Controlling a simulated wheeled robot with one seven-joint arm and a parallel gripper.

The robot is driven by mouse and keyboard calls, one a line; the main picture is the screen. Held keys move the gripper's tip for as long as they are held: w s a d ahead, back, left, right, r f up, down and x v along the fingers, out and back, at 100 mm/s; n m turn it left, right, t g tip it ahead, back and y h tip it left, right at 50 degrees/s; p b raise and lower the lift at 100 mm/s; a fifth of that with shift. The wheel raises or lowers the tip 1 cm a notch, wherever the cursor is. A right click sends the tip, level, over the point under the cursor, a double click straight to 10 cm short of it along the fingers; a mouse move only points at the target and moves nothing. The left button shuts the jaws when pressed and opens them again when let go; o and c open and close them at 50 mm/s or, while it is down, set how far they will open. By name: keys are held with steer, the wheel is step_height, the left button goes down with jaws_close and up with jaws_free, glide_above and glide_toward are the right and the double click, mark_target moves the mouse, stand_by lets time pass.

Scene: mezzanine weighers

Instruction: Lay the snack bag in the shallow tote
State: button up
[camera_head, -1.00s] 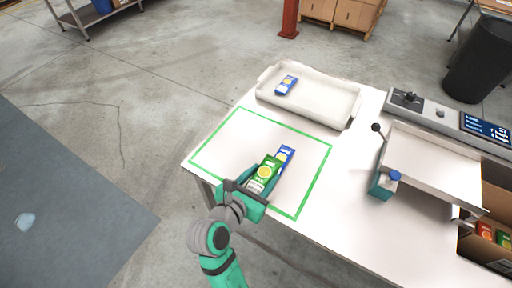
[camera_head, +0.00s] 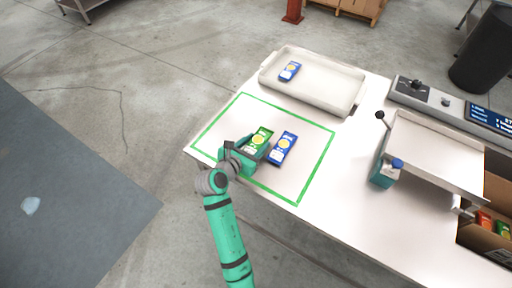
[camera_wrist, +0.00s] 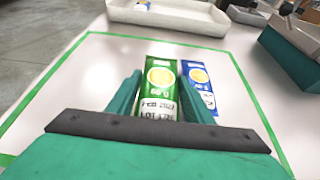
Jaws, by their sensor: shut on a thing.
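My gripper (camera_head: 254,151) is shut on a green snack bag (camera_head: 261,136) with a yellow disc, at the left part of the green-outlined square on the table. In the wrist view the green bag (camera_wrist: 160,92) stands out between the two teal fingers. A blue snack bag (camera_head: 284,148) lies just right of it inside the square; it also shows in the wrist view (camera_wrist: 197,80), partly behind the right finger. The shallow tote (camera_head: 341,95), a pale tray, stands at the back of the table. Another blue bag (camera_head: 290,70) lies in its left end.
A weigher with a raised pan (camera_head: 437,150) stands at the right, with a knobbed lever. A cardboard box (camera_head: 487,218) holds several bags at the far right. The table between square and tote is clear.

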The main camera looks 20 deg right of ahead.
mark_target(256, 148)
steer(key=shift+w+f, duration=0.1)
steer(key=shift+f, duration=1.5)
steer(key=shift+f, duration=0.1)
steer(key=o, duration=0.8)
steer(key=shift+c, duration=0.2)
